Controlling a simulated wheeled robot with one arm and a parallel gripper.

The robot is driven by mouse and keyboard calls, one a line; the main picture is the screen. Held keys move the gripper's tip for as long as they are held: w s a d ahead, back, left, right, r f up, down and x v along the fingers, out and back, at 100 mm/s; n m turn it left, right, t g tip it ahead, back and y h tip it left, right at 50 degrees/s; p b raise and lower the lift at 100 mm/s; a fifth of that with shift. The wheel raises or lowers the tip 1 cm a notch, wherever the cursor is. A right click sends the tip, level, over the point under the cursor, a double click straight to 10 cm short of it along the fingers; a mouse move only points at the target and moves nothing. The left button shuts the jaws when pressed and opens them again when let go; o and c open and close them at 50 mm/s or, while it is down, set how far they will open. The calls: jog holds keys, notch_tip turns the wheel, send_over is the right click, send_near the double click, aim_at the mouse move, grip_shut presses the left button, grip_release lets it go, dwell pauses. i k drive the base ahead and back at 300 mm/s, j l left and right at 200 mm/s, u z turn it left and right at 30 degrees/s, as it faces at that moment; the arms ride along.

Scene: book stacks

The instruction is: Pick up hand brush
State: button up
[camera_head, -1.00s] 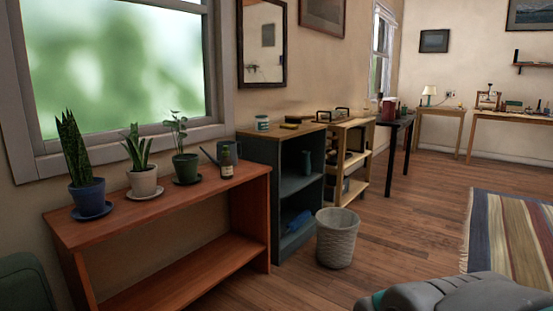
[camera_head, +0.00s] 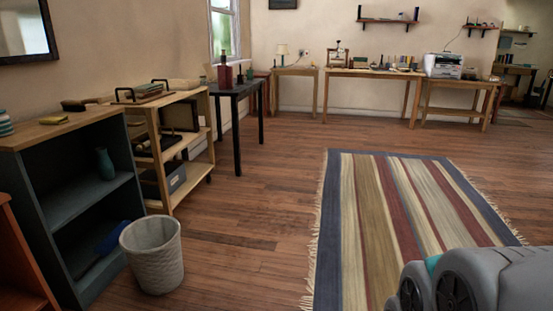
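A small dark brush-like object (camera_head: 78,105) lies on the wooden top of the dark shelf unit (camera_head: 68,134) at the left; it may be the hand brush, but it is too small to be sure. A yellowish block (camera_head: 54,120) lies in front of it. A blue object (camera_head: 106,242), partly hidden by the shelf side and basket, rests on the unit's bottom shelf; I cannot tell what it is. My gripper's fingers are not in view. Only a grey rounded part of my own body shows at the bottom right.
A white woven basket (camera_head: 153,262) stands on the floor against the shelf unit. A wooden cart (camera_head: 166,128) and a black table (camera_head: 238,90) stand beyond it. A striped rug (camera_head: 395,195) covers the floor at right. Bare floor lies between basket and rug.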

aim_at(74, 105)
jog(key=i+u, duration=0.15)
jog(key=i, duration=0.3)
jog(key=i+l+u, duration=0.15)
jog(key=i, duration=0.3)
jog(key=i+l+u, duration=0.15)
jog(key=i, duration=0.3)
jog(key=i+l+u, duration=0.1)
jog(key=i+l, duration=0.15)
jog(key=i, duration=0.2)
